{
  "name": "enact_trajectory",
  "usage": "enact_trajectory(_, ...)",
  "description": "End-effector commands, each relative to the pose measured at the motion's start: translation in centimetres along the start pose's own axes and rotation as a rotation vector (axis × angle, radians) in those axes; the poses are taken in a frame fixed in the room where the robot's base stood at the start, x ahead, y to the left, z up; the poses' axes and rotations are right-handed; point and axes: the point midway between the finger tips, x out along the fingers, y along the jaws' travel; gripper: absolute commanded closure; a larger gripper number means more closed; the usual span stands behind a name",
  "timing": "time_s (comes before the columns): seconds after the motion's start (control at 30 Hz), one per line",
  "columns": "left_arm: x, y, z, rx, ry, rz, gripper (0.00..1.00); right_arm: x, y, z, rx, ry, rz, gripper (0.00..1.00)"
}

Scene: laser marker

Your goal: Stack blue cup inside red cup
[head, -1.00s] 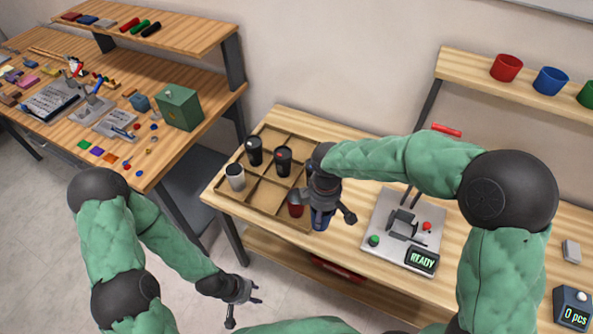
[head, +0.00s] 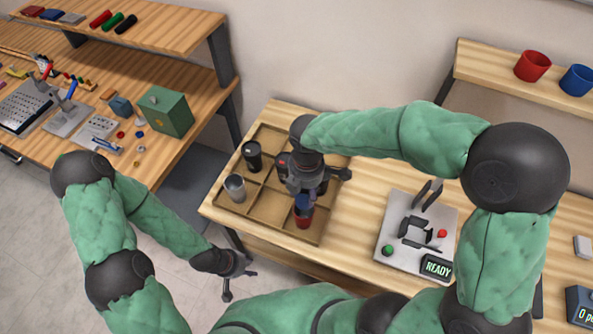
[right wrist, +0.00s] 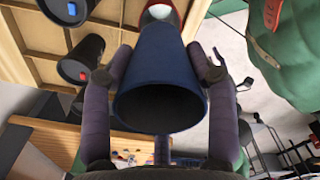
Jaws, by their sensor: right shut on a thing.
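My right gripper (head: 308,188) is shut on the blue cup (head: 302,203) and holds it above the front of the brown tray. In the right wrist view the blue cup (right wrist: 160,75) sits between both fingers, its open mouth towards the camera. The red cup (head: 303,219) stands in a front compartment of the tray, directly below the blue cup. The blue cup's lower end is at or just over the red cup's mouth; I cannot tell how far in it is. My left gripper (head: 240,284) is open and empty, low in front of the table.
A marking machine (head: 405,250) with a READY display stands to the right. A shelf (head: 500,79) behind holds a red (head: 532,66) and a blue container (head: 577,80).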

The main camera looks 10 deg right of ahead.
Motion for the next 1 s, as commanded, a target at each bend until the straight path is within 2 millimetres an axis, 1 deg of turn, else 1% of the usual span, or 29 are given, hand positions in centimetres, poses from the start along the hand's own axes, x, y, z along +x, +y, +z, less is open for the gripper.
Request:
enact_trajectory(0.27,0.7,-0.3,0.1,0.0,-0.003,0.0,0.6,0.8,0.0,0.0,0.002,0.0,0.0,0.55)
enact_trajectory(0.7,4.0,-1.4,-0.1,0.0,-0.002,0.0,0.6,4.3,0.0,0.0,0.002,0.0,0.001,0.55)
enact_trajectory(1.0,4.7,-1.7,-0.1,0.0,-0.001,0.0,0.6,6.1,0.0,0.0,0.003,0.0,0.0,0.55)
